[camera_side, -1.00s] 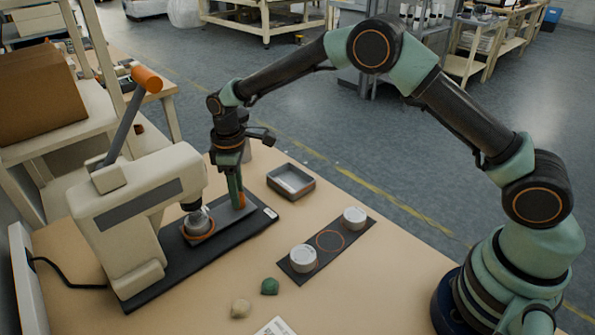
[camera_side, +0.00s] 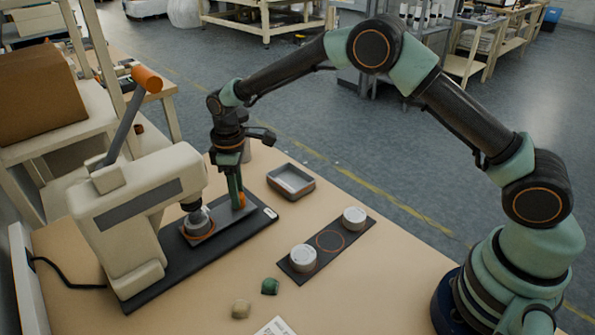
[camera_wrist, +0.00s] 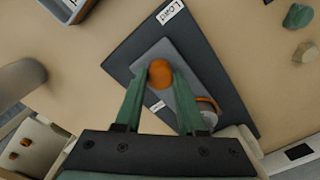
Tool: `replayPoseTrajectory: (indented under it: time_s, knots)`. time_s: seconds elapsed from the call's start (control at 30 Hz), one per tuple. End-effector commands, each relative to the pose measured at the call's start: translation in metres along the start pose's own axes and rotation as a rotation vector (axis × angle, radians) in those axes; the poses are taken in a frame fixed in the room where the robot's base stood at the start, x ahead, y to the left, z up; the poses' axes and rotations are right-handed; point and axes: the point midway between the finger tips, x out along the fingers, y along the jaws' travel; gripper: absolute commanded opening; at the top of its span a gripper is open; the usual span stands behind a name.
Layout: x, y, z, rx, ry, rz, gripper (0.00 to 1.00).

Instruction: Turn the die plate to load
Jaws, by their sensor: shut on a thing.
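The die plate (camera_wrist: 172,50) is a grey slab on the dark press base (camera_side: 258,226). An orange knob (camera_wrist: 160,72) stands at one end, and a round metal die with an orange ring (camera_wrist: 207,106) sits at the other. In the side view the die (camera_side: 198,221) is under the press head. My gripper (camera_side: 238,204) points down, its green fingers (camera_wrist: 158,84) shut on the knob from both sides. A label reading LOAD (camera_wrist: 170,12) is on the base, beyond the plate's knob end. The fingers partly hide the plate.
The cream press (camera_side: 130,215), with its orange-tipped lever (camera_side: 147,79) raised, stands left. A grey tray (camera_side: 290,182) is behind. A dark strip (camera_side: 309,259) holds two white round pots (camera_side: 303,257). A green wad (camera_side: 270,286) and a beige wad (camera_side: 241,309) lie in front.

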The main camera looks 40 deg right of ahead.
Motion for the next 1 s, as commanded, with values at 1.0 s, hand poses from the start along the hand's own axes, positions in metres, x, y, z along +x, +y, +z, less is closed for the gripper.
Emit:
replayPoseTrajectory:
  time_s: [1.0]
  knots:
    - [-0.0022,0.0002,-0.0008,-0.378,0.002,0.001,0.0]
